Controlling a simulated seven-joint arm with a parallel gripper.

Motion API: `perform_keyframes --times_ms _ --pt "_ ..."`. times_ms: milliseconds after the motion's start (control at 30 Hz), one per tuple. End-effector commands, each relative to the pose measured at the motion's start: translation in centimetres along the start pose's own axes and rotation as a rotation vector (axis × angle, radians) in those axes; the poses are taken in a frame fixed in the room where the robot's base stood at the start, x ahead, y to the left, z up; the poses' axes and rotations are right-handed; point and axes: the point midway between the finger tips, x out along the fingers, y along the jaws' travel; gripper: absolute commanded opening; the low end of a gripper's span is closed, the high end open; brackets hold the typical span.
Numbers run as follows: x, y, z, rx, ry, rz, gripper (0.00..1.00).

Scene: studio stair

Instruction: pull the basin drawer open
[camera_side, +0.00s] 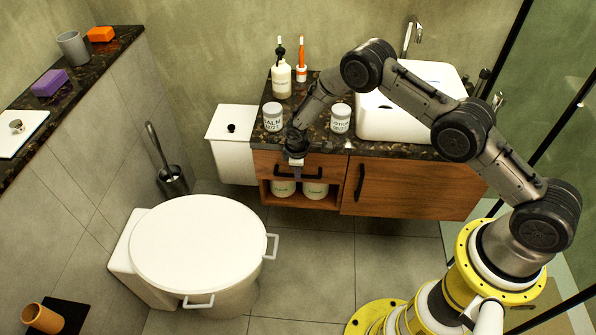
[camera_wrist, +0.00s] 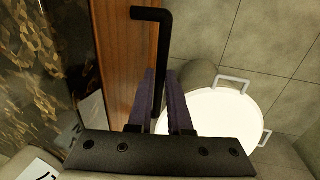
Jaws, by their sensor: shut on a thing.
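The basin drawer (camera_side: 265,163) is a wooden front under the left part of the dark speckled countertop. It looks about flush with the cabinet; a small gap cannot be ruled out. Its black bar handle (camera_side: 314,176) shows in the side view, partly hidden by my gripper (camera_side: 298,172). In the wrist view the handle (camera_wrist: 152,16) runs down between the two purple fingers of my gripper (camera_wrist: 160,88). The fingers are shut on the handle, and the wooden drawer front (camera_wrist: 115,45) is just left of them.
An open shelf with white jars (camera_side: 284,188) lies under the drawer. A cabinet door (camera_side: 415,188) is to its right. Jars (camera_side: 272,117) and a basin (camera_side: 385,120) stand on the countertop. The toilet (camera_side: 195,245) is in front left; the floor (camera_side: 320,255) between is clear.

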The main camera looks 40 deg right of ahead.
Motion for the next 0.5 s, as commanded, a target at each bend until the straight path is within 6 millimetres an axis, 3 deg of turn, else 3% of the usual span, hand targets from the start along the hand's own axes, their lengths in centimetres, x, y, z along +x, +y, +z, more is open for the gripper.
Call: perform_keyframes --times_ms 300,500 --pt "-0.1 -0.3 0.0 -0.001 -0.002 -0.001 0.0" --pt "-0.7 -3.1 0.0 -0.005 -0.003 -0.001 0.0"
